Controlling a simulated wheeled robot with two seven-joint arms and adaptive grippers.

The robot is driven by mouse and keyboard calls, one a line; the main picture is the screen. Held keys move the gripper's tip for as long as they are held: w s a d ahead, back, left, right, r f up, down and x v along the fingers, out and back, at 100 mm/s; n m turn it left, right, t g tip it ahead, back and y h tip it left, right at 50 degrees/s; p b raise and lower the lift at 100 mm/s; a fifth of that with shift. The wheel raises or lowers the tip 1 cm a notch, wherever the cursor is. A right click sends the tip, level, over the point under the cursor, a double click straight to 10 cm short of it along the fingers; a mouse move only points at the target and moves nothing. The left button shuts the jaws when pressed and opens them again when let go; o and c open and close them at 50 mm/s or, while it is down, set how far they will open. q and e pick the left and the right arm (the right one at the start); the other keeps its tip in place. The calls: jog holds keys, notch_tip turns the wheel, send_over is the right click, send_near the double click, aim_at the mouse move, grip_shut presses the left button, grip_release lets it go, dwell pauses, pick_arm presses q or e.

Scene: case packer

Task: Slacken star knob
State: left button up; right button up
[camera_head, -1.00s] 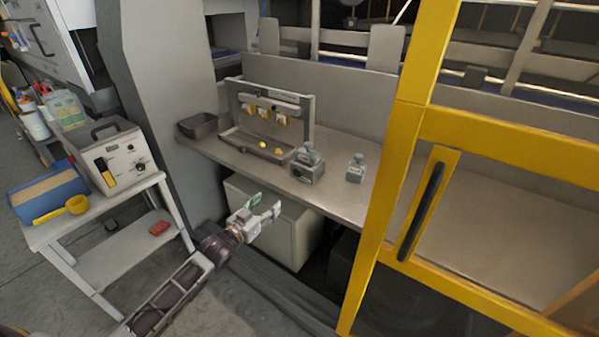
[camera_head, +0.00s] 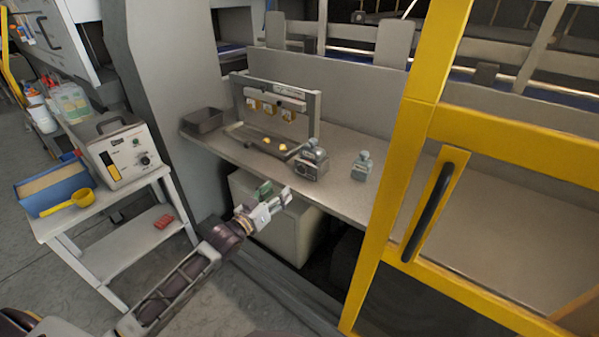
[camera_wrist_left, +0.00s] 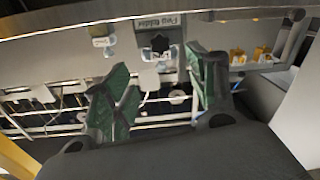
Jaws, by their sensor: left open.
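The dark star knob (camera_wrist_left: 160,43) shows in the left wrist view on the face of a small grey device, beside a label; that view looks upside down. In the head view the grey device (camera_head: 311,169) stands near the bench's front edge, with a bottle shape on top. The knob is too small to make out clearly there. My left gripper (camera_head: 275,194) is open and empty in front of the bench, short of the device. Its green-padded fingers (camera_wrist_left: 158,78) spread on either side of the knob's line of sight, apart from it.
A yellow guard frame (camera_head: 412,150) rises at right. A white cart (camera_head: 75,222) stands at left.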

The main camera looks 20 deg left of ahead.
jog(key=shift+w, duration=0.15)
pick_arm(q)
send_near(301, 170)
jog(key=shift+w, duration=1.25)
jog(key=shift+d+x, duration=0.25)
jog(key=shift+x, duration=3.05)
pick_arm(e)
jog(key=shift+s+a+r, duration=0.1)
jog(key=shift+s+a, duration=0.05)
jog(key=shift+s, duration=0.15)
pick_arm(q)
jog(key=shift+d, duration=0.1)
pick_arm(e)
jog(key=shift+w, duration=0.2)
